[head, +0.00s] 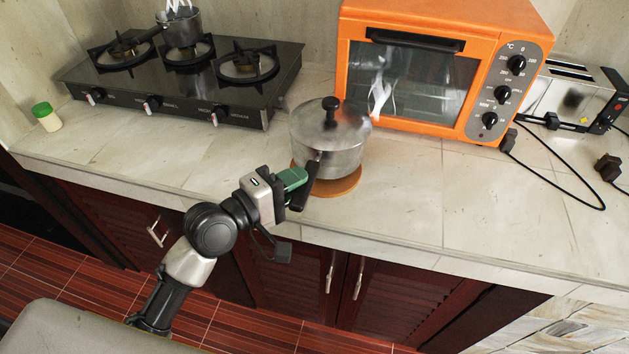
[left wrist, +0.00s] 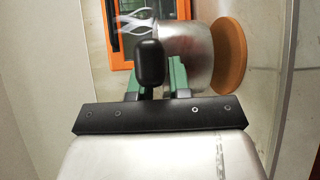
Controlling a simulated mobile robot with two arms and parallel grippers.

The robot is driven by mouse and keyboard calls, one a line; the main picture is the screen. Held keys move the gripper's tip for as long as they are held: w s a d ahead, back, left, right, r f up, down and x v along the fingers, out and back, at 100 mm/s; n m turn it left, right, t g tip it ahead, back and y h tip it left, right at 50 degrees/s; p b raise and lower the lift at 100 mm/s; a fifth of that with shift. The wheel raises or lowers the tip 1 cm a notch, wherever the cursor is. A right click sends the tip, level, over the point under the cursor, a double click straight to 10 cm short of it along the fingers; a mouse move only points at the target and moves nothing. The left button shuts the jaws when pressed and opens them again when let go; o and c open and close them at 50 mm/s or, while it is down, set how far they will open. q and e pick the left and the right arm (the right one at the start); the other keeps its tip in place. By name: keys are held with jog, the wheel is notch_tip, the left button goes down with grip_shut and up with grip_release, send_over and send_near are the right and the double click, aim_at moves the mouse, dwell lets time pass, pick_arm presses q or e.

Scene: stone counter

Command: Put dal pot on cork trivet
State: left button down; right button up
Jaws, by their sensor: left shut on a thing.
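The dal pot (head: 328,140) is a steel pot with a lid, a black knob and a black side handle. It is upright over the round brown cork trivet (head: 337,190), whose front edge shows below it. I cannot tell whether the pot's base touches the trivet. My left gripper (head: 303,184) is shut on the pot's handle at its front left. In the left wrist view the handle (left wrist: 150,62) lies between the green fingers, with the pot (left wrist: 195,55) behind it and the trivet (left wrist: 232,55) at its base. My right gripper is not in view.
An orange oven (head: 440,70) stands close behind the pot, with a toaster (head: 570,98) to its right. A black stove (head: 185,80) holding a small steaming pot (head: 182,28) is at the left. A green-lidded jar (head: 46,117) is far left. The counter right of the trivet is clear.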

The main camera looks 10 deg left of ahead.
pick_arm(q)
jog(key=shift+w+a+f+b, duration=0.1)
jog(key=shift+a+f+b, duration=0.1)
jog(key=shift+f, duration=0.7)
jog(key=shift+a+f+b, duration=0.1)
jog(key=shift+f+b, duration=0.05)
jog(key=shift+f, duration=0.75)
jog(key=shift+d+f, duration=0.1)
jog(key=c, duration=1.4)
grip_release()
jog(key=shift+f, duration=0.3)
jog(key=shift+c, duration=0.2)
jog(key=o, duration=0.4)
jog(key=shift+r, duration=0.1)
